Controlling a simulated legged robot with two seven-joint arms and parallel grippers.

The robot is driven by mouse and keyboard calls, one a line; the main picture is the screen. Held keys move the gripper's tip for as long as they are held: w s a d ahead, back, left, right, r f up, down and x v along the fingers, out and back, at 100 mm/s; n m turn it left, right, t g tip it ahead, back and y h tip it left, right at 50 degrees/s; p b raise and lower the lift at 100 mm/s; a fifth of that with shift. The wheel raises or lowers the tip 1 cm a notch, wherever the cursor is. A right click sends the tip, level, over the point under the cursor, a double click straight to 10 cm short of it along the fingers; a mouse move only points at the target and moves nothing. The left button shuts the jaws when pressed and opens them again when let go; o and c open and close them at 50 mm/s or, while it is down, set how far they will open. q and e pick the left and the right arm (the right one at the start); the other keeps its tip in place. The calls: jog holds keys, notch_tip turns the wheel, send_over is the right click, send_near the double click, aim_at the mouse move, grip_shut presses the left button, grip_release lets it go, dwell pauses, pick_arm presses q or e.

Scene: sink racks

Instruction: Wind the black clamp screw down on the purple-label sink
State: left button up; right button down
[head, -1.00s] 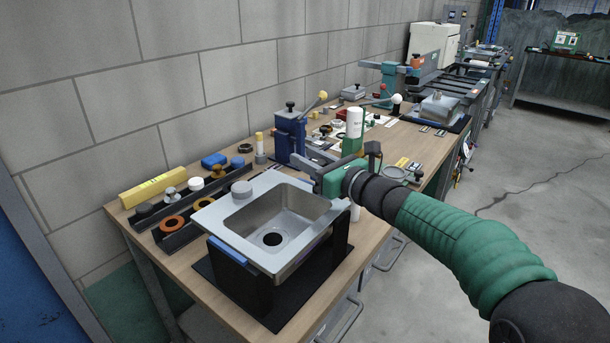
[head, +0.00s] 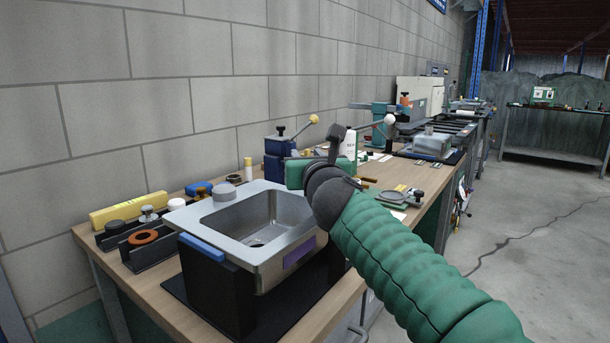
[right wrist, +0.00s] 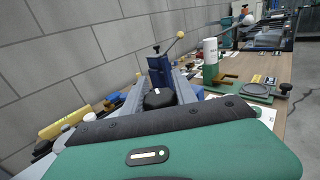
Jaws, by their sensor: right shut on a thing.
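The steel sink (head: 187,228) with the purple label (head: 298,254) on its front side sits on black supports at the near end of the bench. My right gripper (right wrist: 160,97) is beyond the sink's far right corner in the head view, where its green body (head: 297,173) hides its fingertips. In the right wrist view its two grey fingers are shut on a round black knob (right wrist: 159,98), which looks like the clamp screw's head. What lies under the knob is hidden. My left gripper is not in view.
A blue clamp press (head: 279,150) with a yellow-tipped lever stands behind my gripper. A white bottle (right wrist: 210,55) and a green stand lie to its right. Black trays with rings (head: 144,237) and a yellow box (head: 128,210) line the wall. The floor at right is open.

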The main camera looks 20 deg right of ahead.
jog(key=shift+f+m+h+b, duration=0.3)
jog(key=shift+m+h+b, duration=0.15)
jog(key=shift+h, duration=0.25)
jog(key=shift+r+m+g+h+b, duration=0.15)
jog(key=shift+m+g+h+b, duration=0.15)
jog(key=shift+m+h, duration=0.25)
jog(key=shift+d+r+m+h, duration=0.2)
jog(key=shift+m+h, duration=0.1)
jog(key=shift+h, duration=0.45)
pick_arm(q)
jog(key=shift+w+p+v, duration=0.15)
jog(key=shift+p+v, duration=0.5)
jog(key=shift+p, duration=0.65)
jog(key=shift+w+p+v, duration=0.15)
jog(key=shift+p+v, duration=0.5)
jog(key=shift+p, duration=0.65)
pick_arm(e)
jog(key=shift+s+d+r+m+g+h, duration=0.15)
jog(key=shift+d+m+g+h, duration=0.1)
jog(key=shift+m+g+h, duration=0.75)
jog(key=shift+s+d+m+g+h, duration=0.2)
jog(key=shift+m+g+h, duration=0.45)
jog(key=shift+h, duration=0.7)
jog(key=shift+s+d+r+m+g+h, duration=0.1)
jog(key=shift+d+m+g+h, duration=0.15)
jog(key=shift+m+g+h, duration=0.6)
jog(key=shift+h, duration=0.3)
